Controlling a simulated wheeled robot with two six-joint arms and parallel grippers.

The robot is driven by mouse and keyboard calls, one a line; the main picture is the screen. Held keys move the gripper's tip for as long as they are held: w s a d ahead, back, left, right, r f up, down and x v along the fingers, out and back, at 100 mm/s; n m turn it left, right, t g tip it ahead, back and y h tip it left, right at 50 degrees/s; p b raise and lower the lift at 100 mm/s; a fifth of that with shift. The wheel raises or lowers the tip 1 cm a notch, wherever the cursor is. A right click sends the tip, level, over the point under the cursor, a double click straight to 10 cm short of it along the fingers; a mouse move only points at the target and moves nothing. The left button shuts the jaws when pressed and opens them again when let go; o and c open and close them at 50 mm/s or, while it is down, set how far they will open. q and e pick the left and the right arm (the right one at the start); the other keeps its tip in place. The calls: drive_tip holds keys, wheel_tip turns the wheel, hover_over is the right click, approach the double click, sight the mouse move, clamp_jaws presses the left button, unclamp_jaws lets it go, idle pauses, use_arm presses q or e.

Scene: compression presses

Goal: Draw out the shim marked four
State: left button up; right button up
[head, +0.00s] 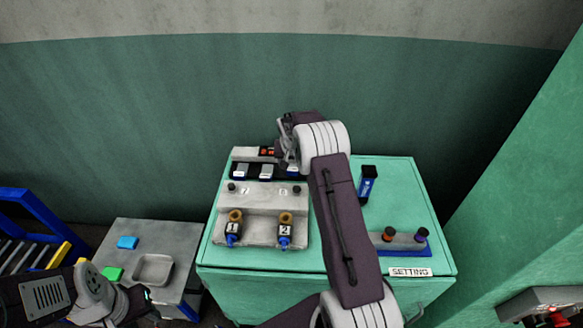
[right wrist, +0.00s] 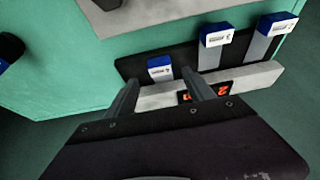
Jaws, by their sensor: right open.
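Several blue-capped shims with white labels stand in a dark rack (right wrist: 187,57) at the back of the press block. In the right wrist view one shim (right wrist: 160,73) lies between my finger tips, and two others (right wrist: 214,37) (right wrist: 275,27) stand farther right; their markings are too small to read. My right gripper (right wrist: 160,82) is open, with a finger on each side of the nearest shim; contact cannot be told. In the head view my right gripper (head: 287,160) is over the rack's right end, partly hidden by its arm. My left gripper (head: 140,299) is low at the left, its jaws unclear.
A grey press block (head: 262,205) with knobs marked 1 and 2 stands on a green cabinet (head: 335,262). A blue upright item (head: 367,184) and a blue tray with two knobbed pieces (head: 403,245) are to the right. A grey side table (head: 185,240) holds a shallow dish (head: 153,270).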

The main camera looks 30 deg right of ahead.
sight(292, 169)
drive_tip(key=x, duration=0.5)
drive_tip(key=shift+w, duration=0.1)
drive_tip(key=shift+c, duration=0.3)
clamp_jaws()
